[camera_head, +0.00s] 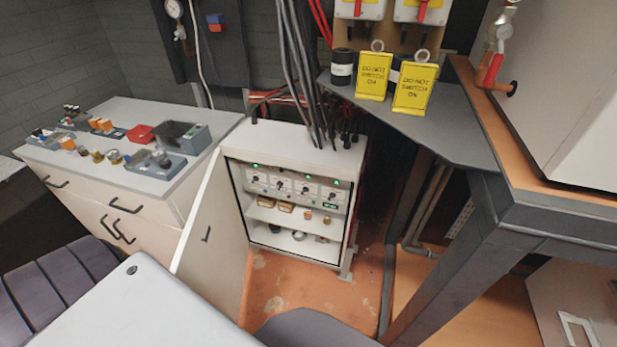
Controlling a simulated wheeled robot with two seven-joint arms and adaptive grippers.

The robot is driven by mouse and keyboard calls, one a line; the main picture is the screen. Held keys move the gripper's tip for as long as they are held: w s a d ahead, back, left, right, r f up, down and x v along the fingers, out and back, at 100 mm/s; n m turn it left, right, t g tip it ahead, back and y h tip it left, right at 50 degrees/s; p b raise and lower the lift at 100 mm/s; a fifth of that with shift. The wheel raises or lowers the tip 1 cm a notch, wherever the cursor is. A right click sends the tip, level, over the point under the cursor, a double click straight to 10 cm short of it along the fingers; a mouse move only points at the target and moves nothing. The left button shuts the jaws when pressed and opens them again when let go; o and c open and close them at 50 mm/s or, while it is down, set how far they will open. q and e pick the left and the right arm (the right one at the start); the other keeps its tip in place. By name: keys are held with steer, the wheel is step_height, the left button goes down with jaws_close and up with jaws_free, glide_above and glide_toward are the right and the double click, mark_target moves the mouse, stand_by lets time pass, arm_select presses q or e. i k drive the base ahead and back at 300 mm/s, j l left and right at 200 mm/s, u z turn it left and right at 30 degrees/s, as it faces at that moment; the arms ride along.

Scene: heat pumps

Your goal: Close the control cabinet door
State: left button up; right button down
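The control cabinet (345,190) is a white box standing on the floor in the middle of the view. Its door (214,235) is hinged on the left side and stands wide open, swung out toward me. Inside show a panel of switches (290,188) with green lights and shelves holding small parts. Cables run up from the cabinet's top. The lower part of the door is partly hidden behind a white surface in the foreground. Neither of my grippers shows in this view.
A white drawer unit (75,178) with trays of parts stands left of the cabinet. A grey shelf (450,125) with yellow warning tags (413,88) and a dark-framed stand are on the right. Orange floor (285,285) is clear in front of the cabinet.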

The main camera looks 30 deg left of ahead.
mark_target(215, 270)
steer(key=k+j+u, duration=0.1)
steer(key=j, duration=0.4)
steer(key=k+j+u, duration=0.1)
steer(key=j, duration=0.45)
steer(key=k+j, duration=0.2)
steer(key=j, duration=0.3)
steer(key=k+j+u, duration=0.15)
steer(key=j, duration=0.4)
steer(key=j+u, duration=0.1)
steer(key=j, duration=0.4)
